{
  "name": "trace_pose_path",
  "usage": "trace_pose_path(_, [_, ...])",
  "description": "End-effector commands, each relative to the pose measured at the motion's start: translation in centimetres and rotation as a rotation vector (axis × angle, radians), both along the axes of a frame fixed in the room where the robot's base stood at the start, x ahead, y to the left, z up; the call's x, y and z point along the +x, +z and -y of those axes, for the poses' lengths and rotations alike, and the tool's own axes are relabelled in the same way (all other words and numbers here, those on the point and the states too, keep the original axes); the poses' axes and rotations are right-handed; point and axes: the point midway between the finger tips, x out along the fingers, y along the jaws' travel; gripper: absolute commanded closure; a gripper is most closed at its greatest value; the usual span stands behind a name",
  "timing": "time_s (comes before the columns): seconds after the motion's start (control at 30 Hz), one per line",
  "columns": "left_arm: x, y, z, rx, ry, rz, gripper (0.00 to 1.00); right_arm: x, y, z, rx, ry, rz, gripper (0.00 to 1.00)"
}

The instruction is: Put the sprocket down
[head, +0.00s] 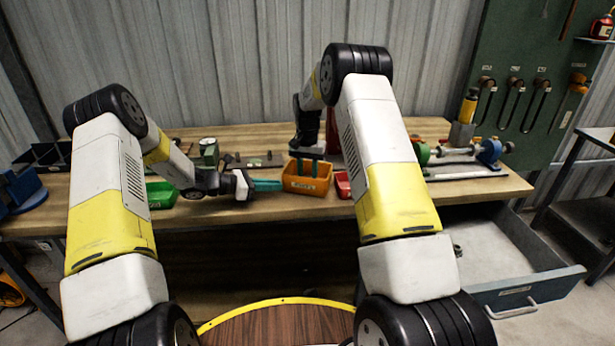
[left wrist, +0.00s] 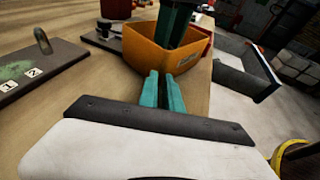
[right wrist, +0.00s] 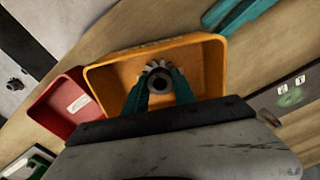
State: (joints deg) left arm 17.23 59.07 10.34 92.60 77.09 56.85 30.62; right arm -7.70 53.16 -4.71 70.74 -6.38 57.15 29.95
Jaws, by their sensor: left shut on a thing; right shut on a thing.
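The sprocket (right wrist: 158,75) is a small grey toothed wheel with a dark hub. It shows in the right wrist view between the teal fingers of my right gripper (right wrist: 160,92), which is shut on it, over the inside of the orange bin (right wrist: 108,85). I cannot tell whether the sprocket touches the bin floor. In the head view the orange bin (head: 307,187) stands at the bench's front edge, and the sprocket is hidden. My left gripper (head: 280,186) comes from the left, its teal fingers shut at the bin's wall; they also show in the left wrist view (left wrist: 163,80).
A red bin (head: 343,185) stands right of the orange one, a green bin (head: 161,193) to the left. An open drawer (head: 490,250) juts out below right, with a small toothed part (right wrist: 16,84) in it. A clamp-like fixture (head: 465,155) occupies the bench's right.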

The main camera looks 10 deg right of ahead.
Motion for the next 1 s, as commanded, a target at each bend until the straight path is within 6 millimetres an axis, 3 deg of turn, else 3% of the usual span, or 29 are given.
trace_pose_path(0.3, [0.4,0.1,-0.1,0.002,0.010,0.004,1.00,0.0,-0.2,0.0,0.000,0.000,0.001,1.00])
trace_pose_path(0.33, [0.4,0.1,-0.1,0.002,0.010,0.004,1.00,0.0,-0.2,0.0,0.000,0.000,0.000,0.64])
trace_pose_path(0.43, [0.4,0.1,-0.1,0.002,0.010,0.004,1.00,0.0,-0.2,0.0,0.000,0.000,0.000,0.46])
trace_pose_path(0.77, [0.4,0.1,-0.1,0.002,0.010,0.004,1.00,0.0,0.0,0.0,0.000,0.000,0.001,0.46])
trace_pose_path(1.0, [0.4,0.1,-0.1,0.002,0.010,0.004,1.00,0.1,3.3,0.0,0.000,0.000,0.004,0.46])
